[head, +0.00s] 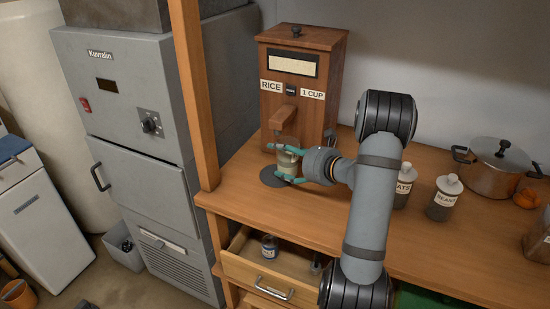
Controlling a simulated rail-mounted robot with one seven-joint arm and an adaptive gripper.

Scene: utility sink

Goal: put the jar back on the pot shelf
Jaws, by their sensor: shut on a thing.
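My gripper (281,163), with teal fingertips, is shut on a small pale jar (288,160). The jar looks upright, just below the spout of a wooden rice dispenser (301,85) and at a dark round pad (272,177). I cannot tell whether it touches the pad. Another small jar with a dark lid (269,246) stands in the open drawer below the counter. Two labelled jars stand on the counter: one is partly hidden behind my arm (402,190), the other reads BEANS (445,198). I cannot make out which surface is the pot shelf.
A steel pot with a lid (494,168) stands at the right of the wooden counter (320,221), beside an orange object (526,198). A wooden post (194,95) rises at the counter's left end. The open drawer (256,277) juts out below the front edge.

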